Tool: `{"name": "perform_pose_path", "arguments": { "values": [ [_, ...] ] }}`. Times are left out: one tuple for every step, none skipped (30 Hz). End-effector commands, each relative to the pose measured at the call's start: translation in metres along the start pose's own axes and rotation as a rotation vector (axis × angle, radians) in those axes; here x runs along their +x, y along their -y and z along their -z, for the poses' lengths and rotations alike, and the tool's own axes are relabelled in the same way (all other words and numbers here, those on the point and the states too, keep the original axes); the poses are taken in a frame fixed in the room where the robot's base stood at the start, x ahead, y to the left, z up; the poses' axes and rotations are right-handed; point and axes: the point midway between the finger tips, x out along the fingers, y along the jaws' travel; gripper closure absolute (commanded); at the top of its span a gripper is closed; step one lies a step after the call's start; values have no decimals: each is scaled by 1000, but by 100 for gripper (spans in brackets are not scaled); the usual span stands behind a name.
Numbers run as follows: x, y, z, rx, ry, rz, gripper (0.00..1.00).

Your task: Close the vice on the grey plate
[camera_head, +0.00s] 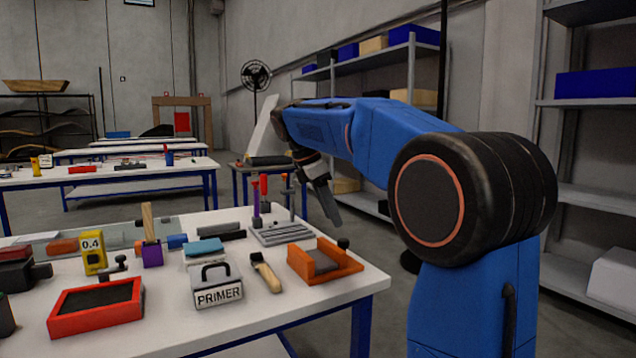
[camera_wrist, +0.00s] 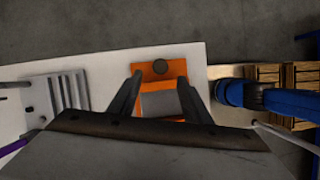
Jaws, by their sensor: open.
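The orange vice (camera_head: 347,268) sits near the right end of the white workbench, with a dark round knob (camera_head: 343,243) at one end. The grey plate (camera_head: 312,264) lies within it; whether the jaws touch the plate is too small to tell. In the wrist view the vice (camera_wrist: 146,84) is below my gripper, with its knob (camera_wrist: 160,67) at the far end and the plate (camera_wrist: 160,104) nearer. My gripper (camera_head: 331,208) points down above the vice, apart from it. Its fingers (camera_wrist: 160,80) are spread and empty, appearing on either side of the vice.
A grey slotted rack (camera_head: 280,234) stands beside the vice, with upright tools behind. A brush (camera_head: 266,272), a PRIMER can (camera_head: 216,287) and a red tray (camera_head: 95,308) lie to the left. The bench edge is close to the vice's right.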

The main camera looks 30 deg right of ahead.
Motion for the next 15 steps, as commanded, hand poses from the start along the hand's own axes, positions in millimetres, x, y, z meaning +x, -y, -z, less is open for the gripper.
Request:
{"name": "perform_pose_path", "arguments": {
  "values": [
    [-11, -1, 1, -1, -1, -3, 56],
    [-17, -1, 1, -1, -1, -4, 56],
    [-25, -1, 1, -1, -1, -4, 56],
    [-32, -1, 1, 0, -1, -4, 56],
    [-37, -1, 1, 0, -1, -4, 56],
    [-45, -1, 0, 0, -1, -3, 56],
    [-50, -1, 1, 0, -1, -3, 56],
    [-56, -1, 1, 0, 0, -3, 56],
    [-62, -1, 1, -1, 0, -3, 56],
    [-67, -1, 1, 0, -1, -3, 56],
    [-72, 0, 1, -1, 0, -2, 56],
    [-77, -1, 1, 0, 0, -3, 56],
    [-81, -1, 0, 0, 0, -3, 56],
    [-84, 0, 0, 0, 0, -2, 56],
    [-87, 0, 0, 0, 0, -2, 56]
  ]
}}
